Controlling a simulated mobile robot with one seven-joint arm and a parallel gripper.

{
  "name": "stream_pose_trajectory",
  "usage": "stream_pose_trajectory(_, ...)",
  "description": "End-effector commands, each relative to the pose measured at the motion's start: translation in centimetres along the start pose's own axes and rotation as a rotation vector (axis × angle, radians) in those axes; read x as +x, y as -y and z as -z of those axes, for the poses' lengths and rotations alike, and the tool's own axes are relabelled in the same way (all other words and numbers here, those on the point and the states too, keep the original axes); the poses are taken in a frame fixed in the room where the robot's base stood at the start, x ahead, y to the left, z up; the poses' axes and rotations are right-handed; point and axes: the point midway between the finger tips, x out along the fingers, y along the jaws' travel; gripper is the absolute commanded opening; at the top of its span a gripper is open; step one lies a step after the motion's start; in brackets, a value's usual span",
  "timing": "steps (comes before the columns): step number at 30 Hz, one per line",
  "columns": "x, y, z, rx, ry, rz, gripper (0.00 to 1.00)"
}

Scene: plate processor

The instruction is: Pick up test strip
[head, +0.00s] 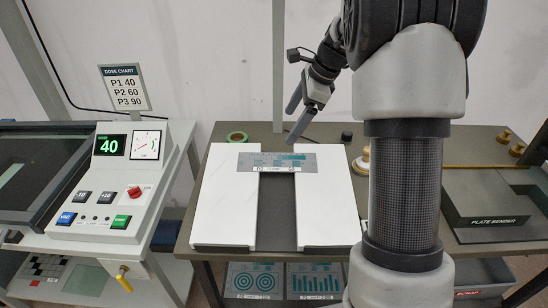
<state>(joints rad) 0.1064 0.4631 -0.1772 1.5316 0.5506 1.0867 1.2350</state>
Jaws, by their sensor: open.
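The test strip (262,161) is a flat grey-blue strip with a patterned face and a pale lower edge. It lies across the two white blocks, bridging the dark gap between them near their far ends. My gripper (290,126) is open and empty, its two grey fingers pointing down and to the left. In the picture it is just above the strip's upper edge, near the strip's right half. It looks apart from the strip, but the exact height is unclear. Nothing visible hides the strip.
The left white block (222,205) and right white block (328,205) stand on a table. A green tape roll (229,137) lies behind them. The control console (103,195) reads 40, beside a dose chart sign (125,88). The plate bender (500,205) is at right.

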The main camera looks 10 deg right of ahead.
Motion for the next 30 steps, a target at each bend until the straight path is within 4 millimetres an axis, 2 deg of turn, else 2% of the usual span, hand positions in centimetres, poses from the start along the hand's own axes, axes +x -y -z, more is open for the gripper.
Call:
stream_pose_trajectory(12, 8.9, -0.1, 0.0, -0.003, -0.001, -0.005, 0.84)
stream_pose_trajectory(16, 10.7, -0.1, -0.1, -0.003, 0.0, -0.003, 0.84)
stream_pose_trajectory(23, 11.8, -0.1, -0.1, -0.004, 0.0, -0.002, 0.84)
stream_pose_trajectory(30, 15.1, 0.2, -0.3, -0.004, -0.001, -0.005, 0.84)
